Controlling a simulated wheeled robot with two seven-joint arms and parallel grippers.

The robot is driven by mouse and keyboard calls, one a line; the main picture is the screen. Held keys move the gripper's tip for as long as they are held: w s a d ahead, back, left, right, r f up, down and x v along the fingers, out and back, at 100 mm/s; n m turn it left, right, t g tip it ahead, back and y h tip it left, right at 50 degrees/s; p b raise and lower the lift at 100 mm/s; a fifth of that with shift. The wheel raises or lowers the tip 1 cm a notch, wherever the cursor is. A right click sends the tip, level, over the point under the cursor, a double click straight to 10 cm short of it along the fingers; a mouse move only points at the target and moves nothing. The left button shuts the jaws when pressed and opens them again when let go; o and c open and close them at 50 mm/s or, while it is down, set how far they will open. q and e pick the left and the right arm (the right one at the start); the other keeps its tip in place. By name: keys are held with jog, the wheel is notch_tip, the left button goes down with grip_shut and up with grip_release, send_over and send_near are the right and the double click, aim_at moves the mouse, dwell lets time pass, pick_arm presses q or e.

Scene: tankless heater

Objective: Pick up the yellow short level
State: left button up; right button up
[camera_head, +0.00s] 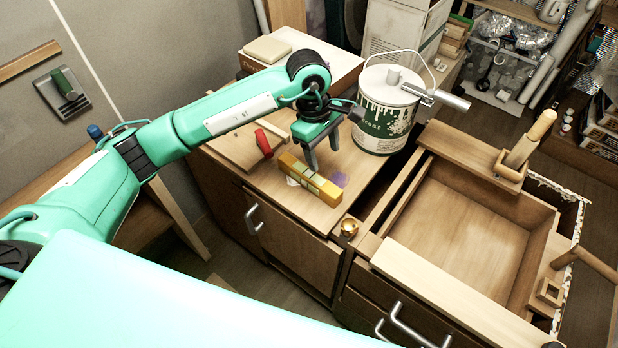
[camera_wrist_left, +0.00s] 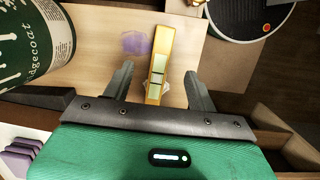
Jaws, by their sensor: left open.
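The yellow short level (camera_head: 310,181) lies on the wooden cabinet top, near its front edge, in the head view. It has a yellow body with pale green parts. In the left wrist view the level (camera_wrist_left: 160,66) points away from the gripper, with its near end between the fingers. My left gripper (camera_head: 321,159) is over the cabinet top, fingers pointing down, just behind the level. In the left wrist view the open fingers (camera_wrist_left: 158,72) stand on either side of the level, with a visible gap on each side. My right gripper is not in view.
A paint can (camera_head: 386,118) stands right of the gripper, close to it. A red-handled tool (camera_head: 263,142) lies left of the level. A purple patch (camera_head: 339,179) is beside the level. An open, empty drawer (camera_head: 468,228) is at the right. A small brass item (camera_head: 349,228) sits near the corner.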

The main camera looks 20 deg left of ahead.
aim_at(309, 173)
pick_arm(q)
jog(key=a+f, duration=0.1)
jog(key=f, duration=0.1)
jog(key=w+a+f+y+p, duration=0.1)
jog(key=f, duration=0.2)
jog(key=a+f+y+p, duration=0.1)
jog(key=a+f, duration=0.1)
jog(key=shift+w+f, duration=0.2)
jog(key=shift+f+p, duration=0.45)
jog(key=shift+f, duration=0.1)
notch_tip(309, 173, down, 4)
jog(key=shift+w+d+r+p, duration=0.15)
jog(key=shift+r+p, duration=0.1)
jog(key=shift+p, duration=0.5)
jog(key=shift+f, duration=0.4)
jog(key=shift+c, duration=0.5)
jog(key=c, duration=1.2)
jog(key=shift+o, duration=0.2)
jog(key=shift+w+r, duration=0.1)
